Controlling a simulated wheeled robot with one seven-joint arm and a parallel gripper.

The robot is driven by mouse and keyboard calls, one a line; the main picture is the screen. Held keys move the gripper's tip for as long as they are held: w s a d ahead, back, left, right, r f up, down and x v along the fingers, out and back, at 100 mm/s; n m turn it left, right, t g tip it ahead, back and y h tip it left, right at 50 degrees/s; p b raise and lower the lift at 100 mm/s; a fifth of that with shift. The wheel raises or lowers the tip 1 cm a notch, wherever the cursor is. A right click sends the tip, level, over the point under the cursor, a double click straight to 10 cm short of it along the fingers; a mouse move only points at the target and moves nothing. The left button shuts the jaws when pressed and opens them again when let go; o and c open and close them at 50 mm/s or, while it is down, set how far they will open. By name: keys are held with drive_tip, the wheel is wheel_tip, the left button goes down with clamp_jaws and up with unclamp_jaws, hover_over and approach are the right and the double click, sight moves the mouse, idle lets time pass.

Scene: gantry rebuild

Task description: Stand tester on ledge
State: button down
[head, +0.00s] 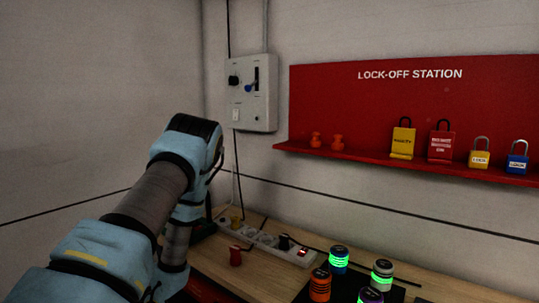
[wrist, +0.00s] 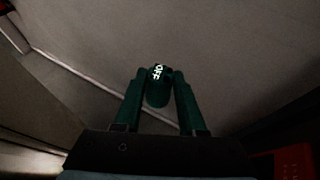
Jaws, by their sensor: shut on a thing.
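My gripper (wrist: 157,92) is shut on a small dark green object with a lit "OFF" on it, which looks like the tester (wrist: 157,93). The fingers hold it from both sides, and pale wall surface fills the view behind it. In the head view my arm hides the gripper and the tester. A red ledge (head: 350,156) runs along the bottom of the red "LOCK-OFF STATION" board on the right. Its left part bears two small orange pieces (head: 316,139). I cannot tell how far the tester is from the ledge.
The ledge also holds yellow and red tags (head: 402,140) and yellow and blue padlocks (head: 479,153). Bare ledge lies between the orange pieces and yellow tag. A grey switch box (head: 252,95) is on the wall. Below, a wooden bench (head: 208,262) carries a power strip (head: 262,240) and several banded cylinders (head: 339,260).

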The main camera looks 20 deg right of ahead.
wheel_tip(320, 180, up, 3)
drive_tip(key=shift+f+p, duration=0.1)
drive_tip(key=shift+p, duration=0.8)
drive_tip(key=shift+a+f+b, duration=0.1)
drive_tip(key=shift+f+b, duration=0.3)
drive_tip(key=shift+f, duration=0.1)
drive_tip(key=shift+r, duration=0.15)
drive_tip(key=d+r+m+t+h, duration=0.1)
drive_tip(key=d+r+m+h, duration=0.8)
drive_tip(key=d+r, duration=1.5)
drive_tip(key=d+r+m+h, duration=1)
drive_tip(key=d+r+h, duration=0.1)
drive_tip(key=d+r, duration=1.3)
drive_tip(key=shift+d+t, duration=0.4)
drive_tip(key=shift+d, duration=0.2)
drive_tip(key=shift+d+r, duration=0.1)
drive_tip(key=shift+r, duration=0.1)
